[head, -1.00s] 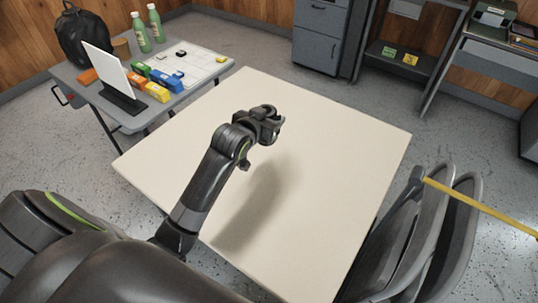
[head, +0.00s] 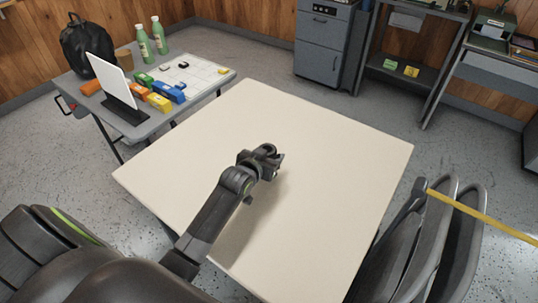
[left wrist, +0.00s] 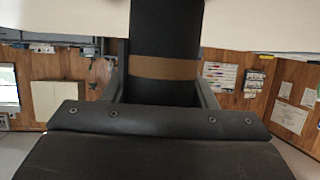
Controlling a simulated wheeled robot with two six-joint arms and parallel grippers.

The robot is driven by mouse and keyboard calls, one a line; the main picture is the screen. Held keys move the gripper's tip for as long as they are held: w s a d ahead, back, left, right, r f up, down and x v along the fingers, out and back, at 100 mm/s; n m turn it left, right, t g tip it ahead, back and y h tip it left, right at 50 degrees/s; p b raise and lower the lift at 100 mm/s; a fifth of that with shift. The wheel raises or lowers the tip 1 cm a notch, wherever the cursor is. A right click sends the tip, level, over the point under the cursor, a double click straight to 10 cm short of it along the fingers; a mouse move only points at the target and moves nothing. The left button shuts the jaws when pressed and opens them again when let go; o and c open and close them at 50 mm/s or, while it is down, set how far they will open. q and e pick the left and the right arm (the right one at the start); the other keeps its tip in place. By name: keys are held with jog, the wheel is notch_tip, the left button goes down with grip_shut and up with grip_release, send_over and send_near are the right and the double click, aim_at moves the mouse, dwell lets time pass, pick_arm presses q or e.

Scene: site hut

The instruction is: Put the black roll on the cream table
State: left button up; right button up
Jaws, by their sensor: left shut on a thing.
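The cream table (head: 330,150) fills the middle of the head view, and its top looks bare. My left gripper (head: 272,158) is over the middle of the table. In the left wrist view, the black roll (left wrist: 165,30) with a brown band stands between the fingers, and the gripper is shut on it. The cream tabletop (left wrist: 260,22) shows behind the roll at the top of that view. In the head view I cannot make out the roll apart from the dark gripper. Whether it touches the table I cannot tell. My right gripper is not in view.
A grey table (head: 140,128) at the left holds a black backpack (head: 88,45), green bottles (head: 159,38), coloured boxes (head: 158,103) and a white panel (head: 108,75). Folded grey chairs (head: 410,240) stand by the cream table's right edge, with a yellow strip (head: 480,214) beside them.

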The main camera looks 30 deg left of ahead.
pick_arm(q)
jog(key=o, duration=0.9)
jog(key=shift+f, duration=0.1)
jog(key=shift+o, duration=0.7)
jog(key=shift+r, duration=0.25)
jog(key=shift+s, duration=0.35)
jog(key=v, duration=1.1)
